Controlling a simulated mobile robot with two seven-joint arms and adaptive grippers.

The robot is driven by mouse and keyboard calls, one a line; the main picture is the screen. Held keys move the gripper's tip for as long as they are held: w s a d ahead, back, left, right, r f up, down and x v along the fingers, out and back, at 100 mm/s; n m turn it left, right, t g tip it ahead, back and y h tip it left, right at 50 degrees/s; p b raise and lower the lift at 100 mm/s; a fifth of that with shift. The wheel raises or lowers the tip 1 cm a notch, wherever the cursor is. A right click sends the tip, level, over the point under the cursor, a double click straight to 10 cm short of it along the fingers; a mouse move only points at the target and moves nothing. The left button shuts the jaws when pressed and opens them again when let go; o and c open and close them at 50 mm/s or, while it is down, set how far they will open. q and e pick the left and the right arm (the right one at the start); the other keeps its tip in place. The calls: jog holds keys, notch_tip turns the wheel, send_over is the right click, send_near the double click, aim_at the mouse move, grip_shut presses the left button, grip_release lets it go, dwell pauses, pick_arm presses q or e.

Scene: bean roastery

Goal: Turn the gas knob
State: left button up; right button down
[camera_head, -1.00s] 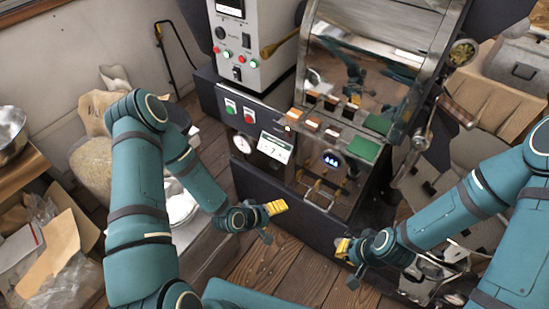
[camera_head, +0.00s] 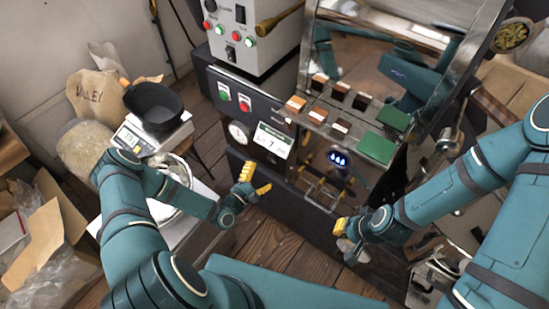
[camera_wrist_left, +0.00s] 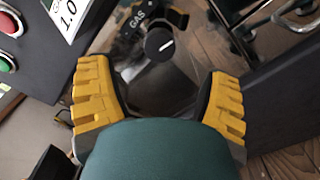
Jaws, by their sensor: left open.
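The gas knob (camera_wrist_left: 160,43) is a round black knob with a white pointer line, beside a GAS label, in the left wrist view. I cannot make it out clearly in the head view. My left gripper (camera_wrist_left: 161,88) is open, its yellow fingers spread on either side of the view, with the knob apart from them, beyond the gap. In the head view, my left gripper (camera_head: 257,178) is in front of the roaster's dark lower panel. My right gripper (camera_head: 345,230) hangs lower right of it; its finger gap is unclear.
The roaster's panel (camera_head: 210,105) carries green and red buttons, a round gauge (camera_head: 239,132) and a display (camera_head: 272,141). Wooden blocks and green pieces lie on its ledge. A black pan (camera_head: 154,103) sits on a scale (camera_head: 150,138) at left. Wooden floor (camera_head: 265,245) shows below.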

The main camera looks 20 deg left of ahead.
aim_at(272, 160)
pick_arm(q)
jog(key=b+x, duration=0.1)
jog(key=x, duration=0.7)
jog(key=shift+w+d, duration=0.1)
jog(key=shift+w, duration=0.2)
jog(key=c, duration=1.2)
